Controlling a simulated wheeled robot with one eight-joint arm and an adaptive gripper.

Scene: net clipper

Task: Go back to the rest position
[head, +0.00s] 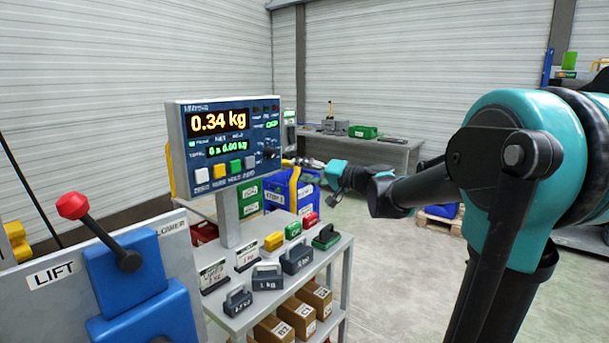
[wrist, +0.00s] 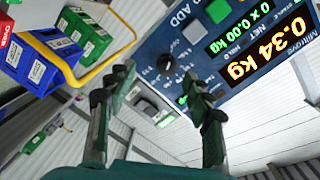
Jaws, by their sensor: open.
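My gripper (wrist: 160,105) is open in the wrist view, with its two dark fingers apart and nothing between them. In the head view my gripper (head: 290,163) is at the end of the teal and black arm, close to the right edge of the scale's display panel (head: 228,147); its fingertips are small there. The panel reads 0.34 kg above a green 0 x 0.00 kg. The panel also shows at the upper right of the wrist view (wrist: 228,85), rotated, with a black knob (wrist: 168,64). I cannot tell whether the fingers touch the panel.
A grey cart (head: 330,262) below the panel carries several weights and coloured blocks, with brown boxes beneath. A blue lever unit (head: 130,270) with a red knob stands at the left. A workbench (head: 385,150) is at the back. The floor at the right is partly clear.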

